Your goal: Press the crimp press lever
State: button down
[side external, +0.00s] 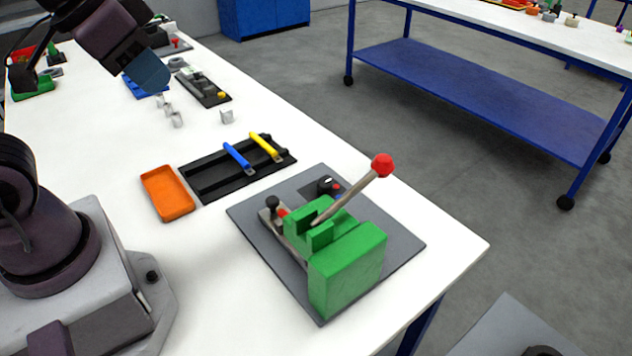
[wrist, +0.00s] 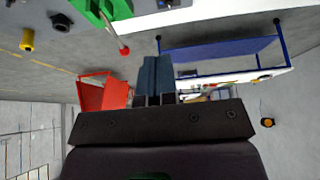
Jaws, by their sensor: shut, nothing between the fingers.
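The crimp press (side external: 345,265) is a green block body on a dark grey plate near the table's front right corner. Its lever (side external: 345,195) is a grey rod ending in a red ball knob (side external: 382,165), tilted up and to the right. My gripper (side external: 150,73) is shut and empty, high at the upper left of the side view, well away from the press. In the wrist view its blue-grey fingers (wrist: 156,75) are together, and a red-tipped rod (wrist: 124,50) by a green body, seemingly the lever, shows at the top, apart from them.
A black tray (side external: 215,185) with blue and yellow tools and an orange tray (side external: 167,193) lie left of the press. A blue-framed table (side external: 480,90) stands beyond.

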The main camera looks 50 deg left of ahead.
jog(key=w+d+f+g, duration=0.1)
jog(key=r+m+g, duration=0.2)
jog(key=m, duration=1.5)
send_over(383, 156)
jog(key=s, duration=0.3)
jog(key=shift+s+d+f+m, duration=0.1)
jog(key=shift+d+f+m, duration=0.1)
jog(key=shift+d+m, duration=0.2)
jog(key=shift+f, duration=0.1)
jog(key=x, duration=1.3)
jog(key=shift+s+a+f, duration=0.15)
jog(key=shift+a+f, duration=0.15)
jog(key=shift+f, duration=0.15)
